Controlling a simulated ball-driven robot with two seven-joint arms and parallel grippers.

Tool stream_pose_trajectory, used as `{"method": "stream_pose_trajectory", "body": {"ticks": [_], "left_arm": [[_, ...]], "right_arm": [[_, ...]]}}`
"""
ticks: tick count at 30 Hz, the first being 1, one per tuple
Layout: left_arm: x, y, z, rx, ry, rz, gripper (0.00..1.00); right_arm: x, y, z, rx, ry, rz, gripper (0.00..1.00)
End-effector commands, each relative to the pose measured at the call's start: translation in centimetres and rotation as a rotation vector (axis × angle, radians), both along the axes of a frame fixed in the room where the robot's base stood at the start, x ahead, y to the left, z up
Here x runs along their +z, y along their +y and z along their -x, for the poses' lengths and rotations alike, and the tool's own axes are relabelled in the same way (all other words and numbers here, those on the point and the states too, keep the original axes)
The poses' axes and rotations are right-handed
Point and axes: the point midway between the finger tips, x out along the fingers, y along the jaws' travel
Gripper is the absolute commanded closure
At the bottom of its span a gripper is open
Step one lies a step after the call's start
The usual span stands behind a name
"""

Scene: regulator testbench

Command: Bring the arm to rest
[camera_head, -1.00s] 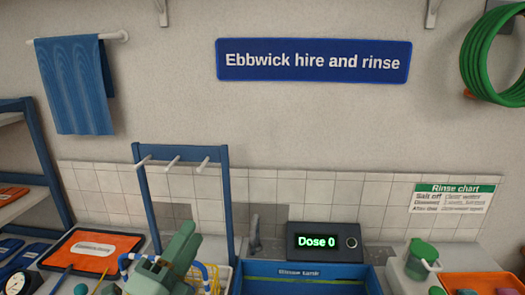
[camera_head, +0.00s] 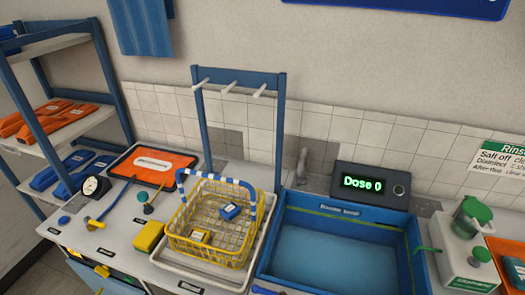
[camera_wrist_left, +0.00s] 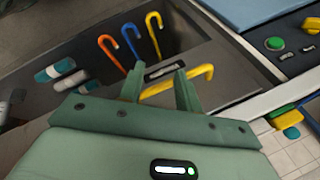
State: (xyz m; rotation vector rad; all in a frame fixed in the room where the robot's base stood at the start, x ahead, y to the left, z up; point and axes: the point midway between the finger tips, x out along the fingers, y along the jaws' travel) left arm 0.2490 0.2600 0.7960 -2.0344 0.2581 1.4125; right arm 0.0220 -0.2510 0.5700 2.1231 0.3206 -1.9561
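My left gripper (camera_wrist_left: 159,70) shows in the left wrist view with its two green fingers apart and nothing between them. Beyond its fingers lie a dark recessed tray (camera_wrist_left: 90,42) and a yellow hooked rod (camera_wrist_left: 180,82); I cannot tell how far off they are. The head view now shows neither gripper. My right gripper is in no current view.
A yellow wire basket (camera_head: 188,222) with a blue-and-white handle stands on a white tray (camera_head: 172,266), holding small blue and yellow items. A blue tank (camera_head: 402,245) is right of it, below a "Dose 0" display (camera_head: 364,184). A blue rack (camera_head: 207,134) and shelves (camera_head: 110,76) stand behind and left.

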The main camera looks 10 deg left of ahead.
Motion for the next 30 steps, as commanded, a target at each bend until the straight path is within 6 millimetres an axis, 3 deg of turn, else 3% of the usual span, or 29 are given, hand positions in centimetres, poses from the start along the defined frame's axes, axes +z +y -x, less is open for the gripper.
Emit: {"method": "stream_pose_trajectory", "body": {"ticks": [1,4,6,9,12,16,30], "left_arm": [[-3.5,-0.4,1.3,0.009,0.04,0.031,0.66],[-10.4,-1.2,5.0,0.045,0.113,0.108,0.66],[-14.7,-1.6,8.4,0.083,0.165,0.157,0.66],[-19.3,-1.7,13.5,0.147,0.227,0.213,0.66],[-21.9,-1.4,17.9,0.207,0.27,0.246,0.66],[-23.2,-1.0,21.4,0.255,0.299,0.263,0.66],[-23.2,-1.0,21.4,0.255,0.299,0.263,0.66]], "right_arm": [[-0.2,0.0,0.0,0.0,0.001,0.0,1.0],[-0.4,-0.1,0.1,0.001,0.002,0.002,1.0],[-0.6,-0.2,0.1,0.001,0.003,0.002,1.0],[-0.8,-0.2,0.2,0.001,0.004,0.003,1.0],[-0.9,-0.2,0.2,0.001,0.004,0.003,1.0],[-1.0,-0.2,0.2,0.001,0.005,0.003,1.0],[-1.0,-0.2,0.2,0.001,0.005,0.003,1.0]]}}
